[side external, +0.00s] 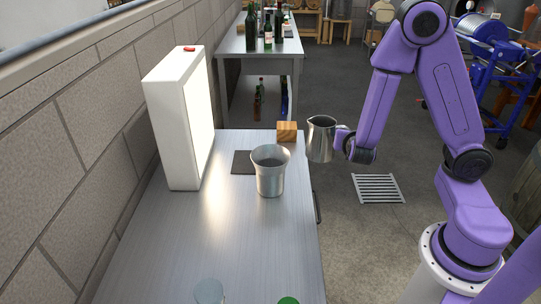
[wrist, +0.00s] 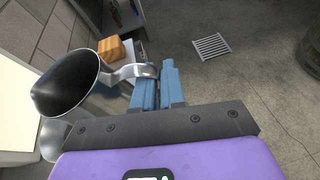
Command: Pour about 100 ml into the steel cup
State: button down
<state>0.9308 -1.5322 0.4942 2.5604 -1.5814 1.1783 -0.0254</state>
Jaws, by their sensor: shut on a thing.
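A steel pitcher (side external: 320,140) hangs in the air just past the right edge of the metal table, close to upright in the side view. My gripper (side external: 344,139) is shut on its handle from the right. In the wrist view the blue fingers (wrist: 157,78) clasp the handle of the pitcher (wrist: 72,82); its inside looks dark, and I cannot tell the liquid level. The steel cup (side external: 270,175) stands upright on the table, left of and nearer the camera than the pitcher, apart from it. Its contents cannot be made out.
A wooden block (side external: 287,131) sits at the table's far right corner. A dark flat mat (side external: 242,163) lies behind the cup. A white light panel (side external: 178,120) stands at left by the wall. A pale disc (side external: 209,291) and green item (side external: 288,300) are at the front.

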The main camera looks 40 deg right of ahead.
aim_at(314, 127)
notch_tip(314, 127, down, 10)
jog(key=shift+f, duration=0.2)
dwell(0.3)
jog(key=shift+w+r, duration=0.1)
jog(key=shift+r, duration=0.05)
